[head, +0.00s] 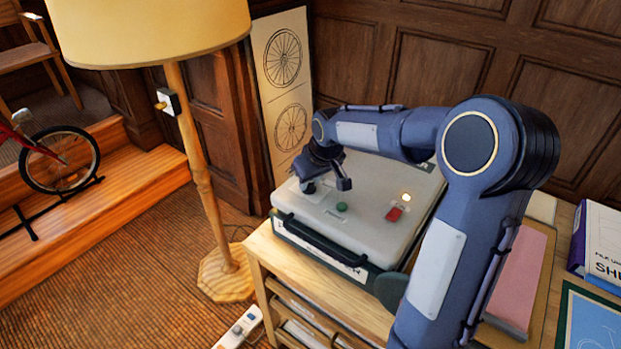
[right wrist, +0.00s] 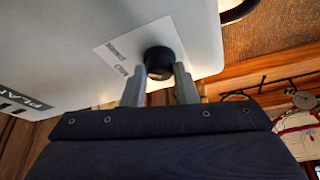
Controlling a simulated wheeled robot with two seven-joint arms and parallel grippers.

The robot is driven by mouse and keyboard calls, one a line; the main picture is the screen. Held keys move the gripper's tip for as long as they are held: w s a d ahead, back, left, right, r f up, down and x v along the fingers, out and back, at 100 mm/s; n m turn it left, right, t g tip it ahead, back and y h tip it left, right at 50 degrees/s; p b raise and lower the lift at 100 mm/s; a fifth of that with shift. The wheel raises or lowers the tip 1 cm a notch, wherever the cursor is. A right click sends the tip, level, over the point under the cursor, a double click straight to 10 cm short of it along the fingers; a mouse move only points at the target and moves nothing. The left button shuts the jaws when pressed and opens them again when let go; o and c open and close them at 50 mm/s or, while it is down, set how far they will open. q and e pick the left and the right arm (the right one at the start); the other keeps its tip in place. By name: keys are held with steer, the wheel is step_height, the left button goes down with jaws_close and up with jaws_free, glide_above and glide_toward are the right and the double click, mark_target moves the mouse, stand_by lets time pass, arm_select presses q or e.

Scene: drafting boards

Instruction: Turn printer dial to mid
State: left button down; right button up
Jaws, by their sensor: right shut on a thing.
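The printer (head: 330,225) is a pale grey box with a dark green base, on a wooden cabinet. Its dial (right wrist: 158,61) is a black round knob beside a white label (right wrist: 122,52) in the right wrist view. My right gripper (right wrist: 161,75) is shut on the dial, one finger on each side of it. In the head view my right gripper (head: 325,184) is over the left back part of the printer top, and it hides most of the dial. A green button (head: 341,207) and a red switch (head: 395,214) sit on the top. The dial's pointer cannot be made out. My left gripper is not in view.
A floor lamp (head: 198,170) stands left of the printer. A power strip (head: 240,328) lies on the floor in front. A pink pad (head: 519,270) and a binder (head: 598,240) lie to the right. A board with wheel drawings (head: 283,80) leans behind.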

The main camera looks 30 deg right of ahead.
steer(key=n, duration=0.1)
steer(key=n+y, duration=0.1)
steer(key=n, duration=0.2)
steer(key=shift+d+y, duration=0.25)
steer(key=shift+y, duration=0.15)
steer(key=shift+w+n+g+y, duration=0.1)
steer(key=shift+n+g+y, duration=0.2)
steer(key=shift+n, duration=0.7)
steer(key=shift+w+n+g+y, duration=0.1)
steer(key=shift+n+g+y, duration=0.2)
steer(key=shift+n, duration=0.7)
steer(key=o, duration=1)
steer(key=shift+c, duration=0.2)
steer(key=shift+s, duration=0.1)
steer(key=v, duration=0.8)
